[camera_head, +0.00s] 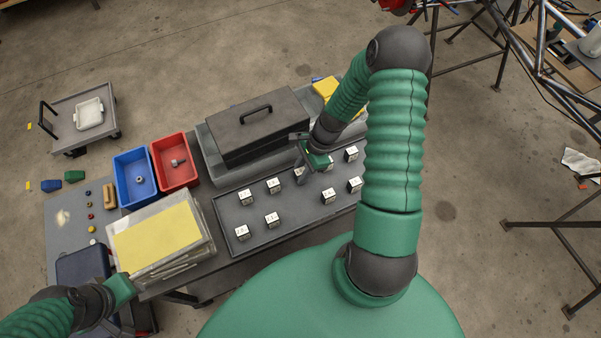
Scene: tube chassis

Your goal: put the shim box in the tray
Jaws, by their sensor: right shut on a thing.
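My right gripper (306,160) is shut over the middle of the grey tray (297,209). A small box (299,173), apparently the shim box, shows at its fingertips and is partly hidden by the gripper. I cannot tell whether it touches the tray floor. Several small dark boxes with white, marked tops stand upright in the tray, such as a front-left box (242,232) and a right box (355,185). My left gripper (124,290) is at the lower left, by the table's front edge; its jaw opening is unclear.
A dark toolbox (258,125) with a handle stands behind the tray. A blue bin (134,180) and a red bin (175,163) stand to its left. A yellow sheet (153,240) lies on a stack at the front left. The tray's front middle is clear.

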